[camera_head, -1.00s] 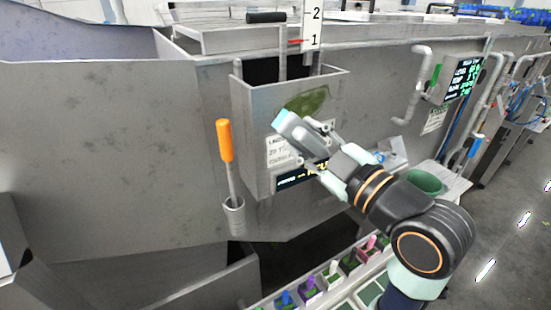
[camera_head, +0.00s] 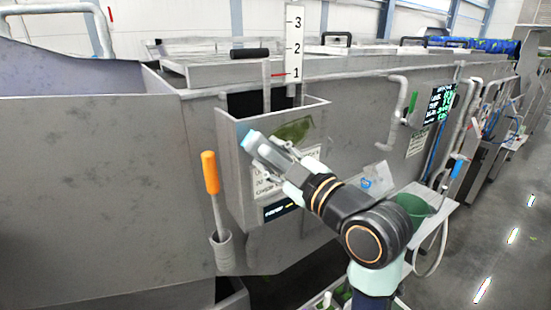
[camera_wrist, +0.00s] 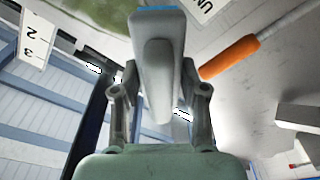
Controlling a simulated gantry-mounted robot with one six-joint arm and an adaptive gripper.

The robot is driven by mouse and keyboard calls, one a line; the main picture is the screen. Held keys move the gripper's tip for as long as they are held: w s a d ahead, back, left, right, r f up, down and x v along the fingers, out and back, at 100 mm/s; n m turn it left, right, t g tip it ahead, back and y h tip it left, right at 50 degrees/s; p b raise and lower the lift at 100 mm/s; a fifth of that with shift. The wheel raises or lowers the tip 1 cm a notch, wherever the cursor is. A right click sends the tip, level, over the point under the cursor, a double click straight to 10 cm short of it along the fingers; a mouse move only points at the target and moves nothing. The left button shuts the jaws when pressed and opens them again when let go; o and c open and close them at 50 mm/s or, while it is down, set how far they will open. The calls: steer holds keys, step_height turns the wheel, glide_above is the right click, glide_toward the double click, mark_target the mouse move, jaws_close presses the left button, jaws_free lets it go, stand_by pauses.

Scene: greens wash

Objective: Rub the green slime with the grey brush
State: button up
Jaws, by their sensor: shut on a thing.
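The green slime (camera_head: 293,129) is a dark green patch on the front face of a metal box on the tank wall. It also shows at the top left of the wrist view (camera_wrist: 100,12). My gripper (camera_head: 272,155) is shut on the grey brush (camera_wrist: 158,60), a grey block with a light blue edge. In the head view the brush (camera_head: 262,146) points up and left, just below and left of the slime. Whether its blue edge touches the box face cannot be told. Part of the brush is hidden by the gripper fingers.
An orange-handled tool (camera_head: 210,172) stands in a metal holder (camera_head: 224,252) left of the box. A green bowl (camera_head: 412,206) sits on a shelf at right.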

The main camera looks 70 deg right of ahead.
steer(key=shift+x, duration=0.8)
stand_by(0.4)
